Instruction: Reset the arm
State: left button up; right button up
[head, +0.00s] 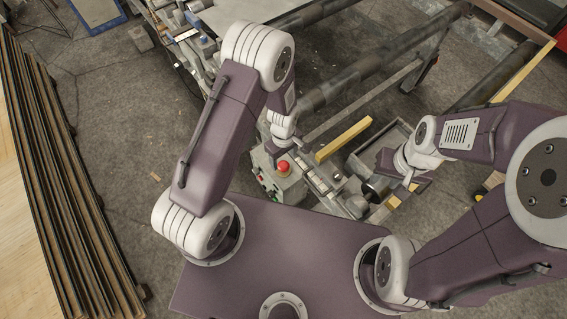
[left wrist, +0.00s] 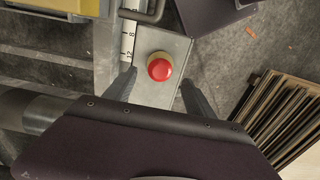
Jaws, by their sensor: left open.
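My left arm bends up from my body and its wrist hangs down over the machine. The left gripper (head: 284,153) is above a grey control box (head: 285,186) with a red round button (head: 283,167). In the left wrist view the left gripper (left wrist: 159,76) has its two dark fingers spread apart, with nothing between their tips but the view of the red button (left wrist: 159,67) below. My right arm reaches in from the right. Its wrist (head: 407,163) is over the machine's right part, and its fingers are too small and dark to read.
A tall stack of veneer sheets (head: 62,170) stands at the left; it also shows in the left wrist view (left wrist: 285,112). A machine frame with long dark rollers (head: 385,70) fills the back. A yellow bar (head: 343,140) lies between the arms. The concrete floor (head: 125,120) between stack and machine is mostly clear.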

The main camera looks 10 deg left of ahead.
pick_arm(q)
notch_tip(320, 180, up, 2)
jog(key=shift+p, duration=0.5)
jog(key=shift+f, duration=0.1)
